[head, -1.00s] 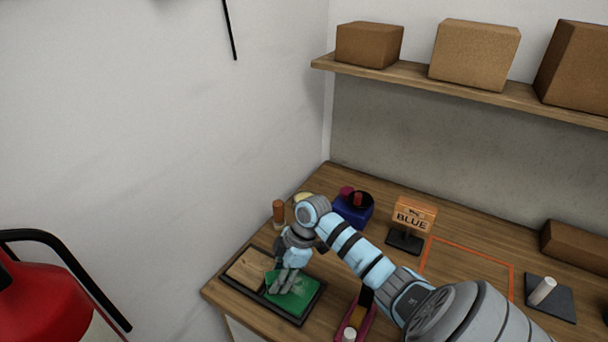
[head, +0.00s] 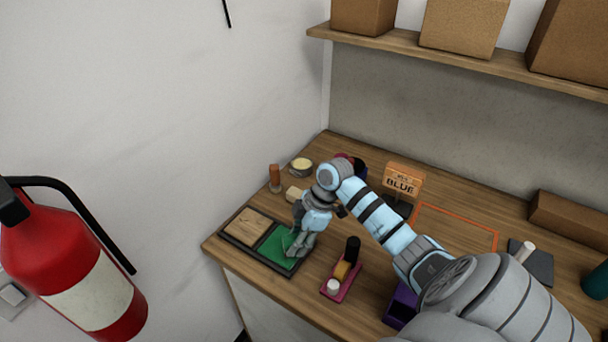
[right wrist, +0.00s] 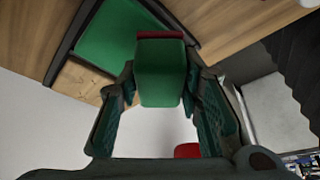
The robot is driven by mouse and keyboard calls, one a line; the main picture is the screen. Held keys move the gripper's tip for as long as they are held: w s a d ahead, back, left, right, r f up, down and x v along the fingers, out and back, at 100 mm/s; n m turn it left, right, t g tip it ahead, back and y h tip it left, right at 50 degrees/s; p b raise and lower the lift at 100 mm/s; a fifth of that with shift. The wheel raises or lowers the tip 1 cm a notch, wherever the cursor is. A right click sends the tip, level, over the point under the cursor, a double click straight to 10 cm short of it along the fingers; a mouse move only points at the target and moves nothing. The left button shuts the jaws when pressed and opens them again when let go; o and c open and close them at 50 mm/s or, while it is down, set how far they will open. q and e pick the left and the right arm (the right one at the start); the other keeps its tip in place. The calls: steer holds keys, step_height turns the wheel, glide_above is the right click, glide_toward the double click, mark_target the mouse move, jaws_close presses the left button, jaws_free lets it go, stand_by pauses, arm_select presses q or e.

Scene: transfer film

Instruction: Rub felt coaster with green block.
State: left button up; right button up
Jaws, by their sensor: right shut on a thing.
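My right gripper (head: 298,246) is over the right side of a green square pad (head: 271,247), in a dark two-part tray on the wooden counter. In the right wrist view my right gripper (right wrist: 160,115) is shut on a green block (right wrist: 160,85) with a dark red face at its far end. The green pad (right wrist: 108,32) shows behind the block there. In the head view the block is hidden by the gripper. I cannot tell whether block and pad touch. I cannot tell which thing is the felt coaster. My left gripper is not in view.
A wood-coloured square (head: 247,227) fills the tray's left part. A pink holder (head: 340,282) with white, yellow and black items stands to the right. Behind are an orange-brown cylinder (head: 274,178), a round tin (head: 301,165) and a sign (head: 403,182) reading BLUE. An orange outline (head: 456,212) marks counter space.

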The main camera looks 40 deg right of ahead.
steer(key=shift+w+r, duration=0.45)
steer(key=shift+r, duration=0.25)
steer(key=shift+s+r, duration=0.15)
steer(key=shift+r, duration=0.7)
steer(key=shift+s+r, duration=0.15)
steer(key=shift+r, duration=0.7)
steer(key=shift+w, duration=0.1)
